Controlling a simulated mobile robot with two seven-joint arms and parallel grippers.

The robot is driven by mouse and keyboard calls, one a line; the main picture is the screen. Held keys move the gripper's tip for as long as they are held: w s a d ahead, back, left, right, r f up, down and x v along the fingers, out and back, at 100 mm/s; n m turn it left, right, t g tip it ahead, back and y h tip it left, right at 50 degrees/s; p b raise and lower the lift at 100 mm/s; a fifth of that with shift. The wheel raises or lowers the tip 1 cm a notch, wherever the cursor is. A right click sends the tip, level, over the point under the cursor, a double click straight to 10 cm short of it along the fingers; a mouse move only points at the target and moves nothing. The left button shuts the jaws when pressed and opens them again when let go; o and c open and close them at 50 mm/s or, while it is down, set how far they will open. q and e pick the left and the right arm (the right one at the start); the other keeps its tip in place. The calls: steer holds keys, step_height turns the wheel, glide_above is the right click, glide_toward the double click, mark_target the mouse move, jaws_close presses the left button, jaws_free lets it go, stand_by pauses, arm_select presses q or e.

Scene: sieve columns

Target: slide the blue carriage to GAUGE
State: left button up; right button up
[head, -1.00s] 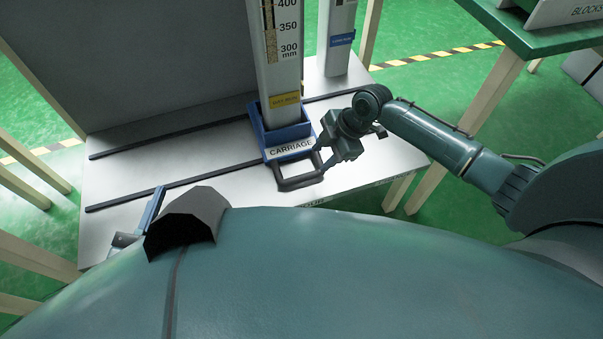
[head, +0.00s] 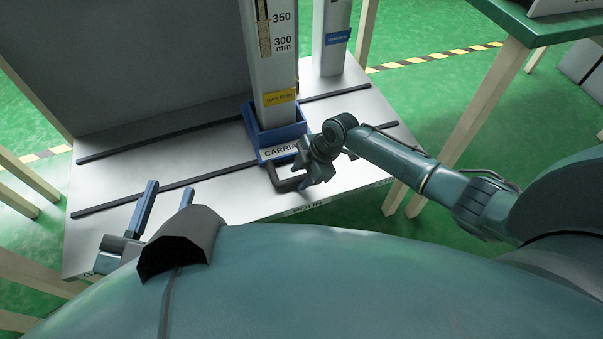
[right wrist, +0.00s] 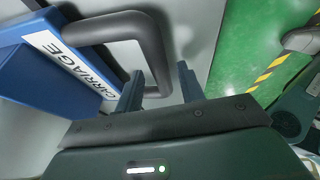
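The blue carriage (head: 277,139) sits on the two dark rails of the table and carries a tall grey column (head: 271,60). Its label also shows in the right wrist view (right wrist: 70,62). A dark grey loop handle (head: 289,184) sticks out from its front. My right gripper (head: 305,168) is at the right side of this handle. In the right wrist view its fingers (right wrist: 158,90) are apart, with the handle's bar (right wrist: 153,50) appearing between them, not visibly clamped. My left gripper (head: 168,190) is open and empty over the table's front left, away from the carriage.
The rails (head: 150,191) run left across clear grey table top. A second column (head: 331,45) stands behind right. A grey panel (head: 130,70) rises at the back left. The front edge reads POUR (head: 307,209). A green table (head: 530,28) is at the right.

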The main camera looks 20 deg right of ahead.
jaws_close()
stand_by(0.5)
